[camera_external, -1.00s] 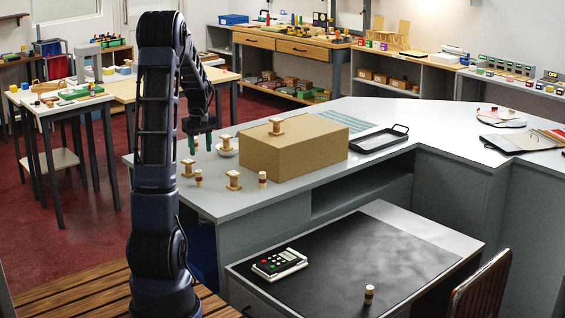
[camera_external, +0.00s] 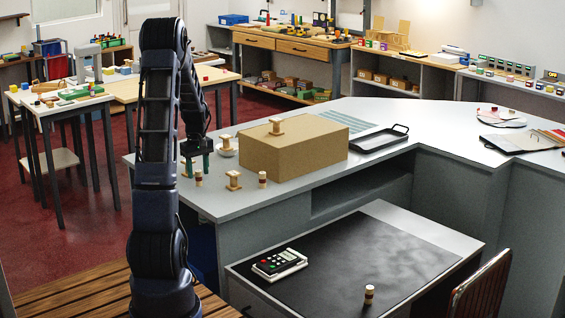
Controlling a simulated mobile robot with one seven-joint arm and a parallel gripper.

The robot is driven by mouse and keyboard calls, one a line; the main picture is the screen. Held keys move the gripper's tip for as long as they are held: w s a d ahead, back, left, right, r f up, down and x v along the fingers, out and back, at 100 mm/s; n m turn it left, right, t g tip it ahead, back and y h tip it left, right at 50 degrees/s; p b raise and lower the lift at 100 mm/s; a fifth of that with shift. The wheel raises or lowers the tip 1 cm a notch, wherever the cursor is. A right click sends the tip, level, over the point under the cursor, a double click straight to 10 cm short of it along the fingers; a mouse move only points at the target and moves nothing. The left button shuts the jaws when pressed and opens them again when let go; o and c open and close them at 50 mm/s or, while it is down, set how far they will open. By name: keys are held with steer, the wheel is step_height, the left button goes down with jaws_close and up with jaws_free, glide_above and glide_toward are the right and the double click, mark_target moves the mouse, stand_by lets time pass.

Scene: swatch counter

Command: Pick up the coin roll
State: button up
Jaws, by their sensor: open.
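Several small banded cylinders that look like coin rolls show. One coin roll (camera_external: 198,178) stands upright on the grey counter (camera_external: 222,207) at its left end. A second coin roll (camera_external: 262,179) stands to the right, in front of the cardboard box. A third coin roll (camera_external: 369,294) stands on the lower black-topped desk. I see nothing held.
A wooden spool (camera_external: 233,180) stands between the two counter coin rolls. The cardboard box (camera_external: 290,151) carries another spool (camera_external: 277,126). A black tray (camera_external: 378,141) lies to the right. A keypad device (camera_external: 279,262) lies on the lower desk.

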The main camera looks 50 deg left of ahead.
mark_target(198, 171)
steer(key=shift+f, duration=1.55)
jaws_close()
steer(key=shift+r, duration=0.1)
